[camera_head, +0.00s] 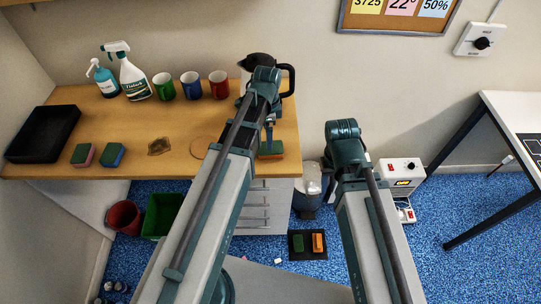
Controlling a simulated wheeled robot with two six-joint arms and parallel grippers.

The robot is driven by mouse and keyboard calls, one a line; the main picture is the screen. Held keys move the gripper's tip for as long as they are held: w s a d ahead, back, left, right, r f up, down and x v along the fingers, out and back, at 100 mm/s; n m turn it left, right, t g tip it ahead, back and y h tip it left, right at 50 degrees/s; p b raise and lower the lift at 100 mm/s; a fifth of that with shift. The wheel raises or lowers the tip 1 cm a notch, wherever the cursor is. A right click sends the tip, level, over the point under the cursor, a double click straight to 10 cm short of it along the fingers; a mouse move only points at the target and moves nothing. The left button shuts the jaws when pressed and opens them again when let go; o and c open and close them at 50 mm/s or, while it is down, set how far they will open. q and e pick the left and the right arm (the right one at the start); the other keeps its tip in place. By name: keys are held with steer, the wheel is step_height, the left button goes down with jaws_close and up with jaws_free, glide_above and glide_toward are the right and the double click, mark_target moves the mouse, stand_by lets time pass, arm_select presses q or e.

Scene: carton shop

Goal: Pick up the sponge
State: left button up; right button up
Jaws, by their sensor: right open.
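A sponge with a green top and an orange side (271,155) lies near the front right edge of the wooden worktop. My left arm reaches over the worktop, and its gripper (268,138) points down right at this sponge; whether its fingers touch it is too small to tell. Two more sponges lie at the left of the worktop: one green and pink (82,155), one green and blue (111,155). My right gripper (329,178) is open, hanging low beside the right arm, right of the worktop, away from the sponges and partly hidden by its own arm.
A black tray (43,134), blue bottle (103,80), spray bottle (132,78), green (163,87), blue (190,86) and red (219,85) mugs and a kettle (288,79) stand on the worktop. A brown stain (159,147) lies mid-front. Red (124,216) and green (162,216) bins stand below.

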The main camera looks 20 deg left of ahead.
mark_target(277, 152)
arm_select(q)
steer(key=shift+f+b, duration=0.8)
steer(key=shift+f, duration=0.55)
arm_select(e)
steer(key=shift+f, duration=1.4)
arm_select(q)
step_height(277, 152, down, 5)
steer(key=b, duration=0.5)
steer(key=shift+d+f, duration=0.1)
steer(key=shift+f, duration=0.05)
arm_select(e)
step_height(277, 152, down, 5)
steer(key=shift+f, duration=0.1)
arm_select(q)
steer(key=c, duration=1.2)
